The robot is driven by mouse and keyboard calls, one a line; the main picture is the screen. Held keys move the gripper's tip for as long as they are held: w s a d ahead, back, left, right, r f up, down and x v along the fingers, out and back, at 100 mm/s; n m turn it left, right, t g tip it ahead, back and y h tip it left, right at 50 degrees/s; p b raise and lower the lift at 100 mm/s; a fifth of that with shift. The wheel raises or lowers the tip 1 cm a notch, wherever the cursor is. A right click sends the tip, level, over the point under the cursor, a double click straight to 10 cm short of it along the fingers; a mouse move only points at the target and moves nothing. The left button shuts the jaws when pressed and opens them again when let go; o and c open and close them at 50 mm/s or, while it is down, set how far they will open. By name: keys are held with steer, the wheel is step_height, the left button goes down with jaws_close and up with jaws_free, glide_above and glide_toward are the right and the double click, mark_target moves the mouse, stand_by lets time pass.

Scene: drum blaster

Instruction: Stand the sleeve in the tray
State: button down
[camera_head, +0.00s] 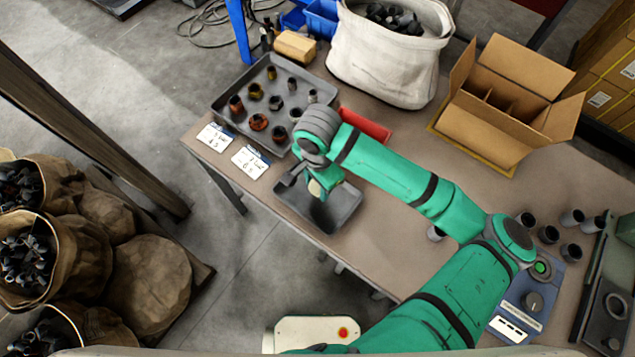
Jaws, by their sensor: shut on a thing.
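My gripper (320,192) points down over a small dark grey tray (346,214) near the table's front edge. It is shut on a sleeve, which the fingers and wrist mostly hide. I cannot tell whether the sleeve touches the tray floor or how upright it is. The visible part of the small tray looks empty. A larger grey tray (228,98) lies behind and to the left, with several rusty and dark sleeves (258,122) standing in it.
Two white label cards (250,162) lie at the table's left edge. A red tray (366,125) is partly behind my arm. A white sack (385,62) and an open carton (503,105) stand at the back. Several grey sleeves (549,234) and a blue control box (527,300) are at right.

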steer(key=shift+f, duration=0.5)
stand_by(0.3)
steer(key=c, duration=1)
jaws_free()
steer(key=shift+c, duration=0.2)
steer(key=shift+r, duration=0.15)
step_height(320, 180, up, 11)
steer(key=shift+f, duration=0.2)
